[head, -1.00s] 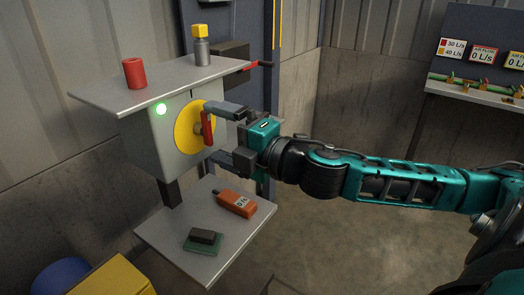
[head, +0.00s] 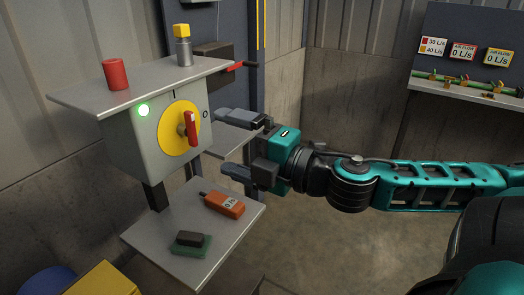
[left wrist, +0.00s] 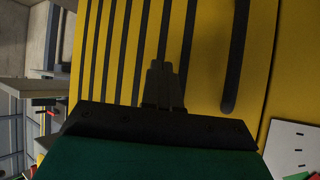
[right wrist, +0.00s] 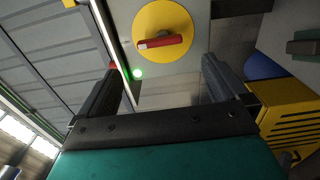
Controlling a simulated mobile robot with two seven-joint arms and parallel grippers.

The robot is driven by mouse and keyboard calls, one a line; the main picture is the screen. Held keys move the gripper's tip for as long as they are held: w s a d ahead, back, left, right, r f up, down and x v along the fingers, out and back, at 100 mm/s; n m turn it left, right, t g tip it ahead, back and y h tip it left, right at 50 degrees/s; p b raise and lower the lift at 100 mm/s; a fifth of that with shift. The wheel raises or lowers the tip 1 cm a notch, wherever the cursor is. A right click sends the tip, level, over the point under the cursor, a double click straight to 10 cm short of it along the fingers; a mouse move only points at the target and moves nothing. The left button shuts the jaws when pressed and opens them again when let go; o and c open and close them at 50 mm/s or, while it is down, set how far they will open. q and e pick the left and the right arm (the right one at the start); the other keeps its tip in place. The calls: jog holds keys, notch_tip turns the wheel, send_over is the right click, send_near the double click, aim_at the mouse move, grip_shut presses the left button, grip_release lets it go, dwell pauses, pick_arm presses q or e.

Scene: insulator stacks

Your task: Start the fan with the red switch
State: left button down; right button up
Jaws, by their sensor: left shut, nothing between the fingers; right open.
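The red switch handle (head: 191,128) stands upright on a yellow disc (head: 168,132) on the front of a grey box (head: 134,150). A green lamp (head: 143,111) glows on the box, and a "0" mark shows right of the disc. My right gripper (head: 228,143) is open and empty, right of the switch and apart from it. In the right wrist view, the handle (right wrist: 160,42) lies beyond the open fingertips (right wrist: 160,72). My left gripper (left wrist: 163,68) is shut and empty, over a yellow slotted surface (left wrist: 210,50). The fan itself is not clearly visible.
A red cylinder (head: 115,75) and a yellow-capped grey bottle (head: 183,48) stand on the upper shelf (head: 140,88). An orange meter (head: 223,204) and a dark block on a green base (head: 190,243) lie on the lower shelf (head: 165,218). Airflow panels (head: 465,52) at right read 0 L/s.

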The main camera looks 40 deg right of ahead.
jog(key=p+v, duration=0.5)
jog(key=shift+s+d, duration=0.1)
jog(key=shift+s, duration=0.05)
dwell(0.7)
